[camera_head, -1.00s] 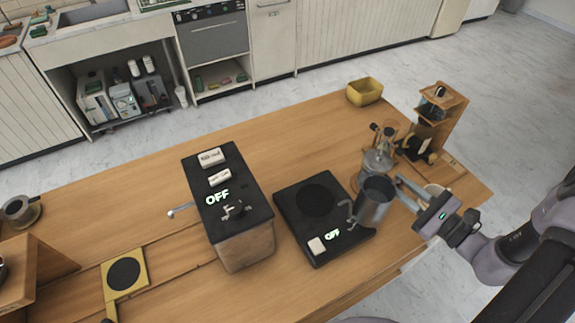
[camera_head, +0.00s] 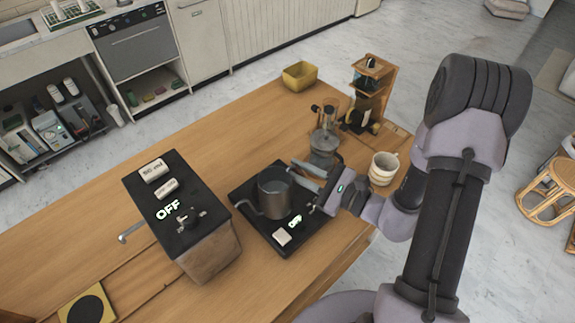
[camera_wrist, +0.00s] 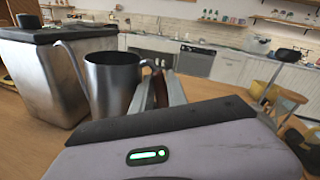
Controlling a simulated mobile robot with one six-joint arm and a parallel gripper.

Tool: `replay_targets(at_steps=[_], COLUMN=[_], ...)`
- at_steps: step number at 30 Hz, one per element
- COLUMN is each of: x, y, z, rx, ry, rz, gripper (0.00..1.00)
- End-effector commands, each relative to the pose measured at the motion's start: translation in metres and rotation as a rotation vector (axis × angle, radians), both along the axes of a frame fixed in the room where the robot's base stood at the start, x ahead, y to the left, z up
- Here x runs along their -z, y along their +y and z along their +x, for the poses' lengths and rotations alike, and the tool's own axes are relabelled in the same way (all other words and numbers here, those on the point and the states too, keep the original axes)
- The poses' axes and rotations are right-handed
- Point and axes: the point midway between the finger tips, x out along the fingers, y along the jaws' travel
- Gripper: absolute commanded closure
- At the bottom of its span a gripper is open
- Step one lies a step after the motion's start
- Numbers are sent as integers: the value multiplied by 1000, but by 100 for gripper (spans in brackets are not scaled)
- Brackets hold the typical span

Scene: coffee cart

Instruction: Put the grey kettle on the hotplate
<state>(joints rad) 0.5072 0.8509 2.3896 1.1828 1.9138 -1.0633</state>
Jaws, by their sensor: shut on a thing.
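The grey kettle (camera_head: 274,194) is a metal pot with a thin curved spout pointing left. My gripper (camera_head: 306,176) is shut on its handle side, from the right. In the head view the kettle is upright over the black hotplate (camera_head: 263,227), which shows OFF and has a pale button at its front. I cannot tell whether the kettle's base touches the plate. In the wrist view the kettle (camera_wrist: 113,84) stands just beyond my gripper's fingers (camera_wrist: 160,92), which partly hide its handle. The hotplate's round heating area is hidden under the kettle.
A black-topped machine (camera_head: 180,215) marked OFF stands close on the left. A glass-and-metal brewer (camera_head: 323,145) is just behind, with a wooden stand (camera_head: 372,85) farther back. A white mug (camera_head: 383,168) is on the right. A yellow bin (camera_head: 299,75) sits at the back edge.

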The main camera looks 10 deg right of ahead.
Motion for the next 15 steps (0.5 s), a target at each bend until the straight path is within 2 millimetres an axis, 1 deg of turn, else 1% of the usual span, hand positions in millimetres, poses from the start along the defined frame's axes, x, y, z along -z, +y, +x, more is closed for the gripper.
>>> replay_targets(at_steps=[3,7,9,12,14,15], x=[3,6,7,9,17,25], y=[3,5,6,6,6,6], z=[30,59,69,75,76,76], rx=[-2,-1,-1,1,2,2], ry=[-4,-3,-1,1,2,2], rz=[0,0,0,2,2,2], gripper=[100,100,100,100,100,100])
